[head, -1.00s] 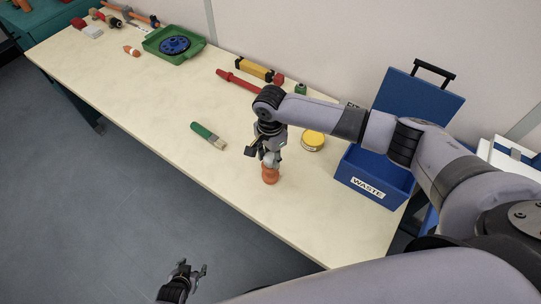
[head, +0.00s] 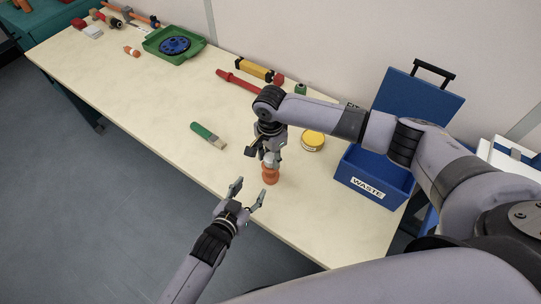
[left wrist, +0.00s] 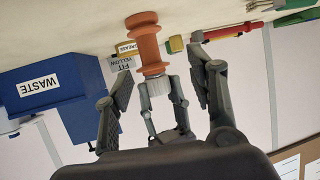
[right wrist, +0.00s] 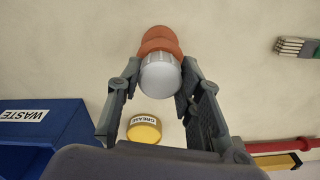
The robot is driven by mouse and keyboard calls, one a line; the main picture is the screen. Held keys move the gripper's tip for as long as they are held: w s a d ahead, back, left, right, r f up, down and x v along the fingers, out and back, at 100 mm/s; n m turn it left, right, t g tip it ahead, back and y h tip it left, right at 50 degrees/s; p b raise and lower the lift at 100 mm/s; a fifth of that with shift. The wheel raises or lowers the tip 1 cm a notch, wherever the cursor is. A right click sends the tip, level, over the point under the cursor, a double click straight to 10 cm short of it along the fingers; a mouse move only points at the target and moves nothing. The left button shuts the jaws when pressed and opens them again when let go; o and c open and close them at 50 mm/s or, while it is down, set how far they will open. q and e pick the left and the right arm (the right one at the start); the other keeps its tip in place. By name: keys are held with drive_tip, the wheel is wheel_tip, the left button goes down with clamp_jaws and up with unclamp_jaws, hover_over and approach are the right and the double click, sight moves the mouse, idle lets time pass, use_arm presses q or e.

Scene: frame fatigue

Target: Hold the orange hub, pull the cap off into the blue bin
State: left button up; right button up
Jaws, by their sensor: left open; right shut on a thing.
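The orange hub (head: 270,176) stands upright near the table's front edge, its pale grey cap (right wrist: 160,77) on top. My right gripper (head: 270,158) comes from above and is shut on the cap, with a finger on each side in the right wrist view. My left gripper (head: 249,191) is open and empty, low in front of the hub and pointing at it. In the left wrist view the hub (left wrist: 147,45) and capped end lie between its spread fingers, apart from them. The blue bin (head: 375,180), labelled WASTE, stands open to the right.
A yellow-lidded grease tin (head: 313,140) stands between the hub and bin. A green-handled brush (head: 208,135) lies left of the hub. A green tray (head: 174,45), red bar (head: 238,81) and yellow block (head: 254,70) lie farther back. The table's front left is bare.

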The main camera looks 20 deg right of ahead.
sight(269, 174)
use_arm(q)
drive_tip(key=shift+s+d+r, duration=0.25)
drive_tip(key=shift+s+d, duration=0.25)
drive_tip(key=shift+d, duration=0.2)
drive_tip(key=shift+w+d, duration=0.15)
drive_tip(key=shift+d, duration=0.05)
use_arm(e)
drive_tip(key=shift+a, duration=0.1)
use_arm(q)
drive_tip(key=x, duration=1.1)
drive_tip(key=shift+w+d+f, duration=0.15)
drive_tip(key=shift+c, duration=0.3)
drive_tip(key=c, duration=1.1)
drive_tip(key=shift+d, duration=0.1)
clamp_jaws()
use_arm(e)
drive_tip(key=shift+a, duration=0.1)
use_arm(q)
drive_tip(key=shift+s, duration=0.2)
use_arm(e)
drive_tip(key=shift+w, duration=0.1)
